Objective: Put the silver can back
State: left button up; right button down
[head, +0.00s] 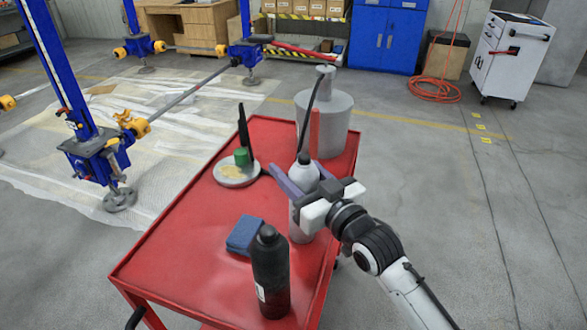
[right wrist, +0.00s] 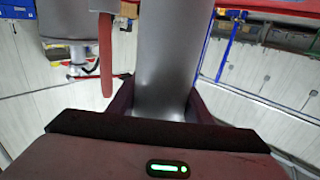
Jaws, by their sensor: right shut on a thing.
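The silver can (head: 303,222) is an upright grey cylinder with a pale rounded top, over the red cart (head: 190,240). My right gripper (head: 303,186) is shut around its upper body, coming from the right. In the right wrist view the can (right wrist: 164,55) stands between the two fingers (right wrist: 160,105). Whether its base touches the cart top or hangs just above it, I cannot tell. My left gripper is not in view.
A black bottle (head: 270,270) and a blue sponge (head: 244,235) are close in front of the can. A plate with a green item (head: 238,172) lies to its left. A large grey canister (head: 340,110) stands behind. The cart's left front is clear.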

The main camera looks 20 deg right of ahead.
aim_at(313, 188)
jog(key=shift+r, duration=0.1)
jog(key=c, duration=0.9)
grip_release()
jog(key=shift+f, duration=0.2)
jog(key=shift+r, duration=0.15)
jog(key=v, duration=1)
jog(key=shift+s+d, duration=0.1)
jog(key=shift+s, duration=0.25)
jog(key=shift+s+d, duration=0.2)
jog(key=shift+s, duration=0.4)
